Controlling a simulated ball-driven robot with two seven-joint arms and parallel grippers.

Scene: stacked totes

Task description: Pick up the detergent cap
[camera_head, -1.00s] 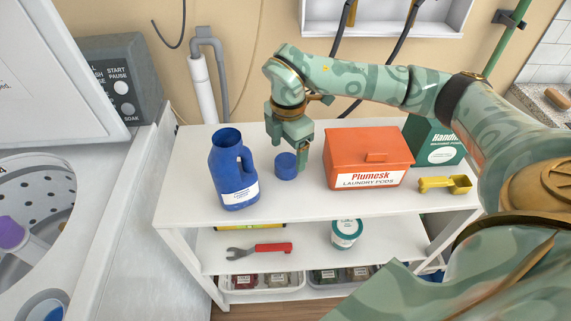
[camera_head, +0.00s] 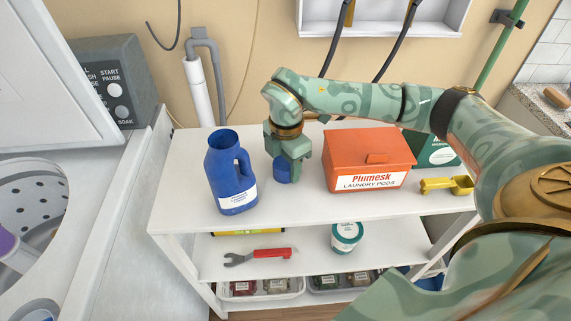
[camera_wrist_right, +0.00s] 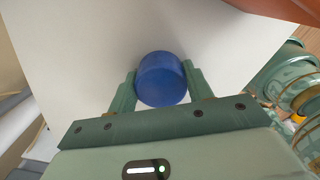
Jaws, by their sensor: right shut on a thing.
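The blue detergent cap (camera_head: 282,171) is on the white shelf's top, between the blue detergent bottle and the orange pod box. My right gripper (camera_head: 287,172) reaches down over it and is shut on it. In the right wrist view, the cap (camera_wrist_right: 161,79) sits between the two green fingers of the right gripper (camera_wrist_right: 160,90), one at each side. Whether the cap touches the shelf is hard to tell. The blue bottle (camera_head: 231,178) stands open-topped and upright to the left of the cap. My left gripper is not in view.
The orange laundry pod box (camera_head: 367,161) stands close to the right of the gripper. A yellow scoop (camera_head: 446,185) and a green box (camera_head: 430,150) are farther right. The white shelf's top (camera_head: 300,203) is clear in front. A washer (camera_head: 40,190) stands at left.

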